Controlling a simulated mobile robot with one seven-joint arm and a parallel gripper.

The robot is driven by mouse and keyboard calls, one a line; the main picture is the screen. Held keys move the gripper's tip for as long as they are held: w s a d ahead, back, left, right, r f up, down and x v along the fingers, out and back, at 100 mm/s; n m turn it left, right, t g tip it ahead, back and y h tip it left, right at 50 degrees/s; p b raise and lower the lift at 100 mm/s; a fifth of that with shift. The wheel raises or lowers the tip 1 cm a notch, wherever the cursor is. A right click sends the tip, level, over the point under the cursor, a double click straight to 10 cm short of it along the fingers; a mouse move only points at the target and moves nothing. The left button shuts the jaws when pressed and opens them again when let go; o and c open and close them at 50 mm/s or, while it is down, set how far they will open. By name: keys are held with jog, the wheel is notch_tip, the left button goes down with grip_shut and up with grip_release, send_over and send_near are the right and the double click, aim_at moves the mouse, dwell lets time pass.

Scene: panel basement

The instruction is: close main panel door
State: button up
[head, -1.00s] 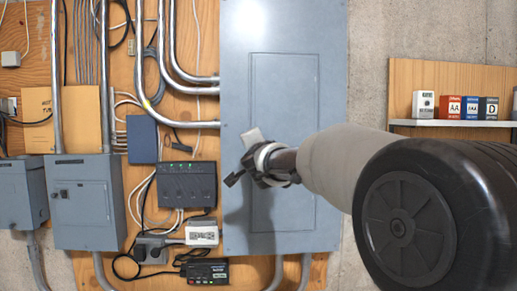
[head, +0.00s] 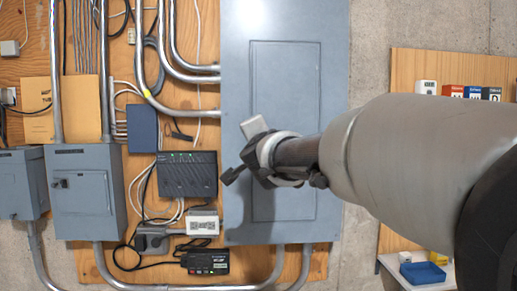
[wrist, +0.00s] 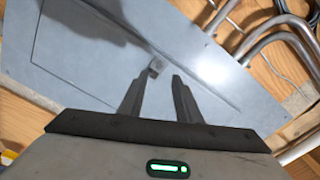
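The main panel (head: 335,70) is a tall blue-grey metal cabinet on the wall, in the middle of the head view. Its door (head: 287,75) is an inset rectangle that looks flush with the frame, with no gap visible. My gripper (head: 235,165) is in front of the door's left edge at mid-height, hiding part of it. In the wrist view, my gripper (wrist: 159,80) has its two dark fingers apart over the door (wrist: 85,55). A small latch-like piece (wrist: 155,69) shows between the fingertips. Contact cannot be told.
Smaller grey boxes (head: 85,195), metal conduits (head: 55,80) and a black device with green lights (head: 188,175) are on the plywood to the left. A shelf board with small boxes (head: 473,91) is at right. A blue bin (head: 423,274) is at lower right.

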jog(key=s, duration=0.8)
jog(key=shift+s+p, duration=0.25)
jog(key=shift+p, duration=0.1)
jog(key=shift+a, duration=0.1)
jog(key=s+f+n+g+y, duration=0.3)
jog(key=s+f+n+g, duration=0.3)
jog(key=s+f+n, duration=0.7)
jog(key=s+d+f+g+h, duration=0.2)
jog(key=s+d+f+g, duration=0.4)
jog(key=s+f, duration=0.8)
jog(key=d+f, duration=0.1)
jog(key=d, duration=0.2)
jog(key=shift+s+h, duration=0.3)
jog(key=shift+a, duration=0.15)
